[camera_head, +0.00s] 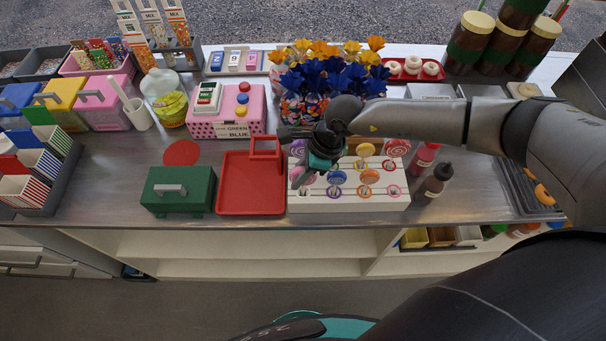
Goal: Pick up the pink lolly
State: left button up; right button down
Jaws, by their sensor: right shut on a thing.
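A white lolly stand (345,200) with coloured ring marks stands near the counter's front edge. My right gripper (307,181) reaches in from the right over the stand's left end, pointing down. It is shut on a pink lolly (297,174), which is partly hidden by the fingers. I cannot tell whether the lolly's stick is still in the stand. Another pink-red swirled lolly (396,147) is at the stand's back right. Orange and blue lollies (369,177) stand in the middle. My left gripper is not in view.
A red tray (250,190) lies just left of the stand, with a green box (178,190) beyond it. Sauce bottles (436,181) stand close on the right. Blue and orange paper flowers (325,77) are behind. Bare counter lies around the red disc (182,153).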

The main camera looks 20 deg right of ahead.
jog(key=shift+r, duration=0.15)
notch_tip(320, 180, up, 20)
jog(key=shift+b, duration=0.45)
jog(key=shift+f, duration=0.2)
